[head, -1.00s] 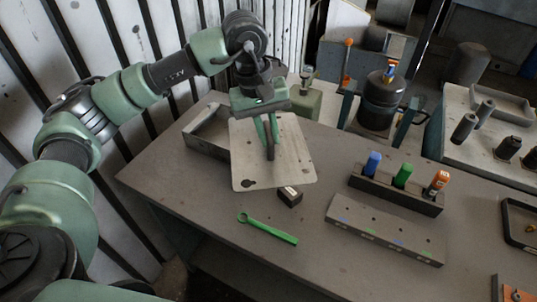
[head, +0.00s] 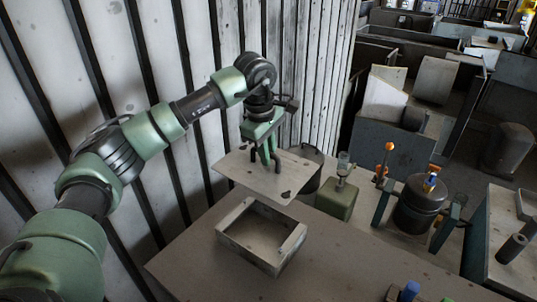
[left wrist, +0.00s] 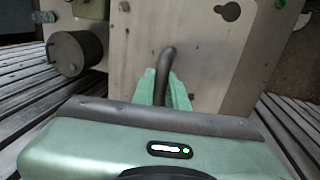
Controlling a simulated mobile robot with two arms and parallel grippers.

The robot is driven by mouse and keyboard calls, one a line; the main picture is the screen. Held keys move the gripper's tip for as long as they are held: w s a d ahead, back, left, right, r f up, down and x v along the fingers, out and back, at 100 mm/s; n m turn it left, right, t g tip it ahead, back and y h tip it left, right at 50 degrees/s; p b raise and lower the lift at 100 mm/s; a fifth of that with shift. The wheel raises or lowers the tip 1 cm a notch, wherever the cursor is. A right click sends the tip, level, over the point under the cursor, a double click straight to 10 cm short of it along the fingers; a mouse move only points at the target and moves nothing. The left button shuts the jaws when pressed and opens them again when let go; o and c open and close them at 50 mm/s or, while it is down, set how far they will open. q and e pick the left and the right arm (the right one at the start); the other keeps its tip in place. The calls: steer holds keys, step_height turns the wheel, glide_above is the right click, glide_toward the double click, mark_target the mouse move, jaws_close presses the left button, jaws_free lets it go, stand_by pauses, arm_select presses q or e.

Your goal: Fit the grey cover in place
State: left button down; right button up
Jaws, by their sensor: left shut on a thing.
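The grey cover (head: 237,169) is a flat plate with a keyhole-shaped hole near one corner and an upright bar handle. My left gripper (head: 268,158) is shut on the handle and holds the cover in the air. The open grey housing (head: 244,249) is a low, empty-looking box on the table, below the cover in the head view. The cover's near edge shows just above the housing's far rim, and the two are apart. In the left wrist view, the green fingers (left wrist: 164,88) pinch the dark handle, with the cover (left wrist: 200,65) behind. My right gripper is out of view.
A green block-shaped fixture (head: 337,199) and a dark canister (head: 418,208) stand beyond the table (head: 345,265), to the right. A blue-capped item (head: 410,290) shows at the bottom edge. The ribbed wall (head: 180,170) is close on the left. The table right of the housing is clear.

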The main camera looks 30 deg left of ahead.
arm_select(q)
step_height(320, 180, down, 22)
steer(key=b, duration=1.3)
steer(key=shift+s+r, duration=0.25)
steer(key=shift+s, duration=0.1)
steer(key=shift+a+b, duration=0.1)
steer(key=shift+b, duration=0.2)
steer(key=shift+f+b, duration=0.3)
steer(key=shift+f, duration=0.1)
steer(key=shift+f, duration=0.1)
steer(key=shift+s, duration=0.1)
